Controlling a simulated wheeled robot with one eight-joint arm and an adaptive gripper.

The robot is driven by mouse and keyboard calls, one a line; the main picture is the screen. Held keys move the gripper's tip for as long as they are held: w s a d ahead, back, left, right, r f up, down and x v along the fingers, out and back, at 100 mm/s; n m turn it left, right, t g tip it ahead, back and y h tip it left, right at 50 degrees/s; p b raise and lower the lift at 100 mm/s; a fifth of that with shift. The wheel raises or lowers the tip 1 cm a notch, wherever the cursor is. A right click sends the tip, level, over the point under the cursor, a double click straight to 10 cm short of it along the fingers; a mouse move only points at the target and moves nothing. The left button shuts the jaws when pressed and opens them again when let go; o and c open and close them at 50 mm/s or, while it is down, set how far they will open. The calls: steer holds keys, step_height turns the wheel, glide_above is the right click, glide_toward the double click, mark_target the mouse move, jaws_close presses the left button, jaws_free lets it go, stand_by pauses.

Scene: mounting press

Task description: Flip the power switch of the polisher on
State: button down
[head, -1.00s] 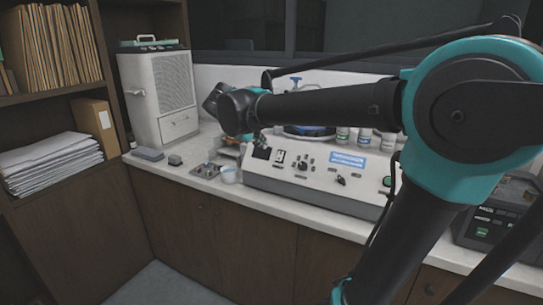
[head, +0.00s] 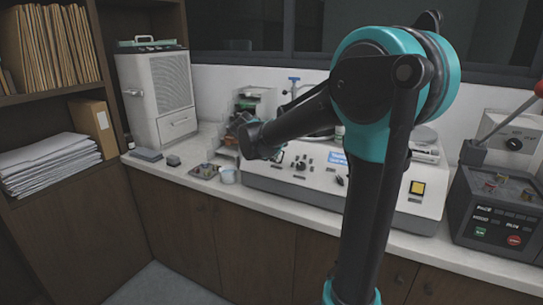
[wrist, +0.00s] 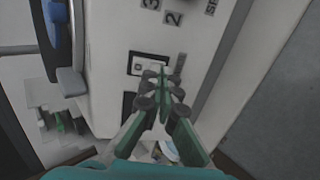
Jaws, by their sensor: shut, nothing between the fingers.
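The polisher (head: 263,180) is a white machine with a sloped front panel, standing on the counter; my arm covers part of it in the head view. In the wrist view its white panel (wrist: 112,30) fills the middle, with a small switch (wrist: 148,64) in a pale frame. My gripper (wrist: 164,76) has green fingers, shut together and empty. The tips appear over the edge of that switch; I cannot tell whether they touch it or which way it is set. In the head view my wrist hides most of the gripper near the panel's left end.
A white cabinet-like unit (head: 160,95) stands at the back left. A dark control box (head: 500,215) with a red-knobbed lever stands at the right. The counter's front edge is clear.

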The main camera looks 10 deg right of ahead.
stand_by(0.3)
steer(key=shift+w+d+f, duration=0.15)
steer(key=shift+f, duration=0.2)
steer(key=shift+r, duration=0.15)
steer(key=shift+r, duration=0.65)
steer(key=shift+r, duration=0.1)
